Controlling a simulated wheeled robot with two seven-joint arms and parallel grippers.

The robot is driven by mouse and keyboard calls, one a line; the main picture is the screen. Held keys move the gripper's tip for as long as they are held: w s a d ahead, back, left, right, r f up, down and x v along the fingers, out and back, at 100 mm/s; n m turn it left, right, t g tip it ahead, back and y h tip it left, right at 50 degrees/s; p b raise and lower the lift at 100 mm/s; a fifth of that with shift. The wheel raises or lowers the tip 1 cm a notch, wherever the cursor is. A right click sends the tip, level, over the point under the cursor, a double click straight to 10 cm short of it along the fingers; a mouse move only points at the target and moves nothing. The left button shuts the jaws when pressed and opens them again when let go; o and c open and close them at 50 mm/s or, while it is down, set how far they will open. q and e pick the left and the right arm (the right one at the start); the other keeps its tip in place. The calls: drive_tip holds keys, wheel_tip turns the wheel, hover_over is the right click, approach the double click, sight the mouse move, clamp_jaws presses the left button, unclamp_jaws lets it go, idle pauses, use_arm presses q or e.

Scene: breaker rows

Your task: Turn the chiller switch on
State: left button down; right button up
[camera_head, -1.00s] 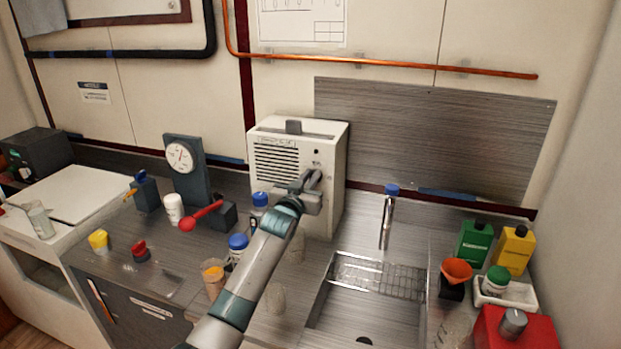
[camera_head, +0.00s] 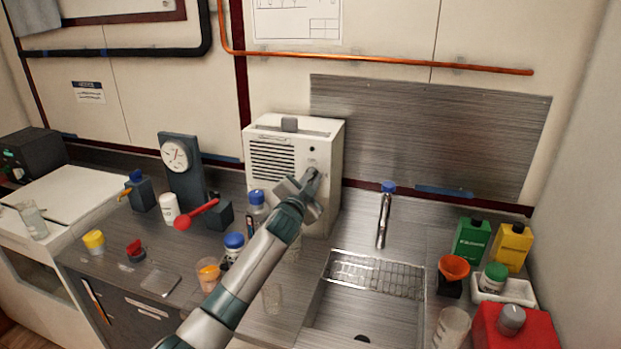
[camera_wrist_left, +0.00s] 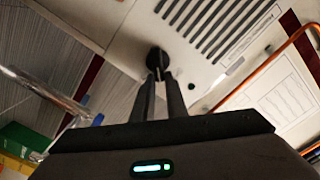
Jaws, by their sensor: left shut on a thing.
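The chiller (camera_head: 272,150) is a white box with a slatted vent, standing on the counter against the wall. Its switch is a round black knob (camera_wrist_left: 157,58) on the front panel, seen in the left wrist view. My left gripper (camera_head: 314,174) reaches the right part of the chiller's front. In the left wrist view its two fingers (camera_wrist_left: 159,78) are closed on the knob, their tips at its ridge. In the head view the gripper mostly hides the knob. My right gripper is in neither view.
A sink with a wire rack (camera_head: 375,274) and a faucet (camera_head: 384,215) lie right of the chiller. Blue-capped bottles (camera_head: 233,246) and a beaker (camera_head: 207,273) stand close to my left arm. A dial gauge (camera_head: 184,175) stands to the left.

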use_arm(q)
drive_tip(key=m, duration=0.3)
drive_tip(key=f+m, duration=0.1)
drive_tip(key=m, duration=0.2)
drive_tip(key=f+m, duration=0.1)
drive_tip(key=m, duration=0.2)
drive_tip(key=shift+s+d, duration=0.1)
drive_tip(key=shift+d, duration=0.25)
drive_tip(key=shift+m, duration=0.3)
drive_tip(key=c, duration=1.8)
unclamp_jaws()
drive_tip(key=shift+o, duration=0.2)
drive_tip(key=shift+s, duration=0.15)
